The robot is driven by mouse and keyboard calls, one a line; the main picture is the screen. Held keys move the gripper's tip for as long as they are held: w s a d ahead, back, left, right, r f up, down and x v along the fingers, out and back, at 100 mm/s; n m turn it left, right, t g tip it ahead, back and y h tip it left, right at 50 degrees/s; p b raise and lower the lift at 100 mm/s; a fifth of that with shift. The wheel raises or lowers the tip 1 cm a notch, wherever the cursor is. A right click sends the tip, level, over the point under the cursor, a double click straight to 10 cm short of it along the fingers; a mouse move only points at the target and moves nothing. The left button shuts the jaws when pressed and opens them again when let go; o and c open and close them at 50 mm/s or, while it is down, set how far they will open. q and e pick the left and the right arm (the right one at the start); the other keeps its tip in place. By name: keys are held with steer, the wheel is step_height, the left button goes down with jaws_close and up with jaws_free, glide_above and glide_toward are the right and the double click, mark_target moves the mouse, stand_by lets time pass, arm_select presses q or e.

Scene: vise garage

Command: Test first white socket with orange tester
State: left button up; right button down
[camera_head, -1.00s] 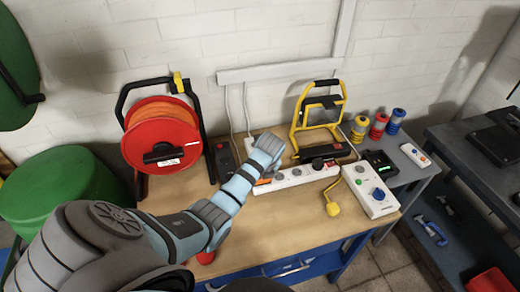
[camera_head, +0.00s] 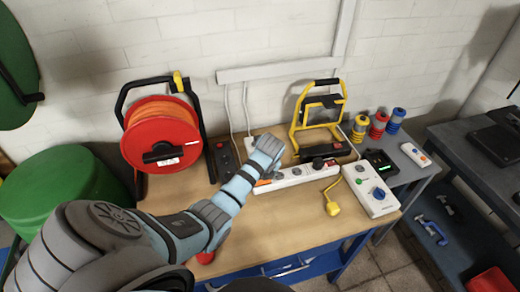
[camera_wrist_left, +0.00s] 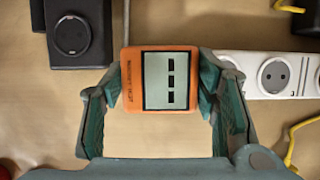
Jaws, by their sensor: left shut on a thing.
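The orange tester (camera_wrist_left: 130,82) is held between the two fingers of my left gripper (camera_wrist_left: 160,88), with its pale screen showing three dark bars. In the head view only a bit of the tester (camera_head: 262,183) shows below my left gripper (camera_head: 265,168), at the left end of the white socket strip (camera_head: 310,178). In the wrist view the strip (camera_wrist_left: 246,86) runs to the right from behind the right finger, with one round socket in plain view. The tester and finger hide the strip's left end. I cannot tell whether the tester is seated in a socket. My right gripper is not in view.
A black socket unit (camera_wrist_left: 92,48) lies just left of the tester. A yellow work lamp (camera_head: 295,125) stands behind the strip, and a yellow plug (camera_head: 333,209) lies in front. A white box with a blue knob (camera_head: 372,190) is at right. The red cable reel (camera_head: 142,135) stands left.

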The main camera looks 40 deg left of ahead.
arm_select(q)
steer(key=shift+f, duration=0.25)
steer(key=o, duration=1.2)
steer(key=shift+c, duration=0.2)
steer(key=shift+r, duration=0.1)
steer(key=v, duration=1.2)
steer(key=shift+a, duration=0.1)
